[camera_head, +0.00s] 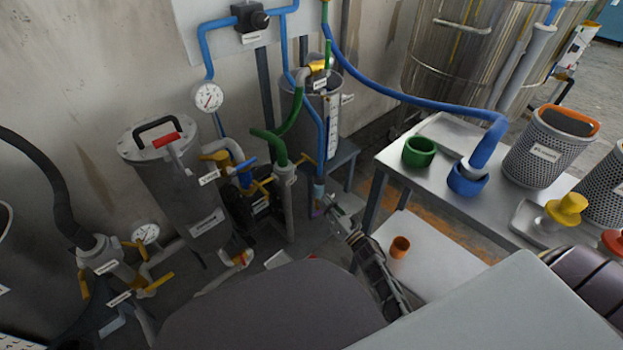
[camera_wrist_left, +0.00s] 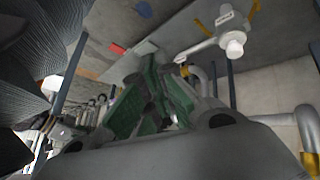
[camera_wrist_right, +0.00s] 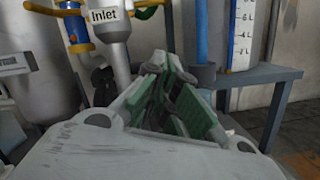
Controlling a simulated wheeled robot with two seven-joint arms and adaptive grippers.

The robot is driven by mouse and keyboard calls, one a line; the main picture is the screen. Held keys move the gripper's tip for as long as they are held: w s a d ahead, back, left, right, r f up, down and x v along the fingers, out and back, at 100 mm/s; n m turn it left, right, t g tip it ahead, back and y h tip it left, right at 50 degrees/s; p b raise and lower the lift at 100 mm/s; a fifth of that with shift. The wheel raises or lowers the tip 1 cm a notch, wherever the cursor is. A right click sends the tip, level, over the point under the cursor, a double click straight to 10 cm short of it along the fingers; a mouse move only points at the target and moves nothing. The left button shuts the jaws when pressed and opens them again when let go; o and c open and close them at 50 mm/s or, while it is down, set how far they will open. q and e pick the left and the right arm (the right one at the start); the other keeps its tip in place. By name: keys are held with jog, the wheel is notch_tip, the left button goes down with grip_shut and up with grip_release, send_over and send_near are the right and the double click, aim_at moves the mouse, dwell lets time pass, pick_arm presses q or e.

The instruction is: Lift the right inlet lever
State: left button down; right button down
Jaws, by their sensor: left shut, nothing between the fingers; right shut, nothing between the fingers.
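The right inlet is a grey upright pipe (camera_head: 290,215) with a green hose on top, left of centre in the head view. A yellow lever (camera_head: 306,158) sticks out at its upper right. In the right wrist view its "Inlet" label (camera_wrist_right: 104,17) shows at the top, with part of the yellow lever (camera_wrist_right: 148,6) beside it, cut by the frame edge. My right gripper (camera_head: 335,212) is shut and empty, below and right of the lever and apart from it; its green-padded fingers show in the right wrist view (camera_wrist_right: 165,75). My left gripper (camera_wrist_left: 165,80) is shut and empty, in the left wrist view only.
A blue-grey stand (camera_head: 343,153) carries a metal vessel (camera_head: 312,115) behind the inlet pipe. A grey filter housing (camera_head: 180,185) stands to the left. A table (camera_head: 400,190) with green and blue cups is at right; an orange cup (camera_head: 400,246) sits on its lower shelf.

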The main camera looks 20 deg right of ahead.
pick_arm(q)
jog(key=shift+d+r, duration=0.15)
jog(key=shift+r, duration=0.2)
pick_arm(e)
jog(key=shift+r+n, duration=0.35)
jog(key=shift+n, duration=0.05)
jog(key=shift+w, duration=0.1)
